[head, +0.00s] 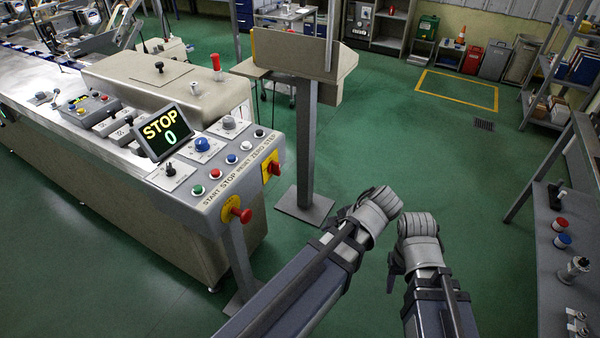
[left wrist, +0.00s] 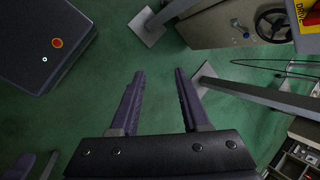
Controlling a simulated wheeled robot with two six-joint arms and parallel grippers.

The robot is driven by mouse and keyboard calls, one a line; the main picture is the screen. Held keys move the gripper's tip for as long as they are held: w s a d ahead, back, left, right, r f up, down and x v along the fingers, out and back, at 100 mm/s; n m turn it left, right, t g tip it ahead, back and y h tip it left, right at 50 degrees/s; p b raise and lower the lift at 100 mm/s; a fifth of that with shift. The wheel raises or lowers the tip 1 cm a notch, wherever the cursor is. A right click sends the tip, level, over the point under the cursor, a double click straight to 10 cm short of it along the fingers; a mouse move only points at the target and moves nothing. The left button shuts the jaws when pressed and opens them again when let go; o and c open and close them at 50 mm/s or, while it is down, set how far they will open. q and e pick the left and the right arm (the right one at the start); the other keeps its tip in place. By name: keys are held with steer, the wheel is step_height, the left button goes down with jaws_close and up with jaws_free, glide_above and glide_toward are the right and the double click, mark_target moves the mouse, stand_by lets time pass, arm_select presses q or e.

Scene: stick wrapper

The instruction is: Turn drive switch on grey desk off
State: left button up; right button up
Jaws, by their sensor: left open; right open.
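The grey control desk (head: 212,182) stands at the left in the head view, with a screen (head: 163,132) reading STOP 0. On its right end face is a red rotary switch on a yellow plate (head: 271,168). A yellow plate lettered DRIV with red beside it (left wrist: 305,12) is cut off at the left wrist view's top right corner. I cannot read the switch's position. My left gripper (head: 378,208) is right of the desk, apart from it; its two fingers are spread and empty in the left wrist view (left wrist: 159,72). My right gripper (head: 416,228) is beside it, open, touching nothing.
A red mushroom button on yellow (head: 239,213) sticks out from the desk's front. A grey post (head: 307,150) with a floor plate stands behind my grippers. A bench (head: 560,190) with knobs is at the right. Green floor between is clear.

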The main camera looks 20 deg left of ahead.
arm_select(q)
steer(key=w+a+r+m+y+b, duration=0.1)
steer(key=w+a+m+y+b, duration=0.5)
steer(key=w+a+y+b, duration=0.15)
steer(key=m+y+b, duration=0.4)
steer(key=m+y, duration=0.1)
glide_toward(279, 167)
steer(key=shift+t, duration=0.4)
steer(key=shift+w+a, duration=0.15)
steer(key=shift+a, duration=2)
steer(key=shift+w+a, duration=0.1)
steer(key=shift+a, duration=2.05)
steer(key=shift+c, duration=0.2)
jaws_close()
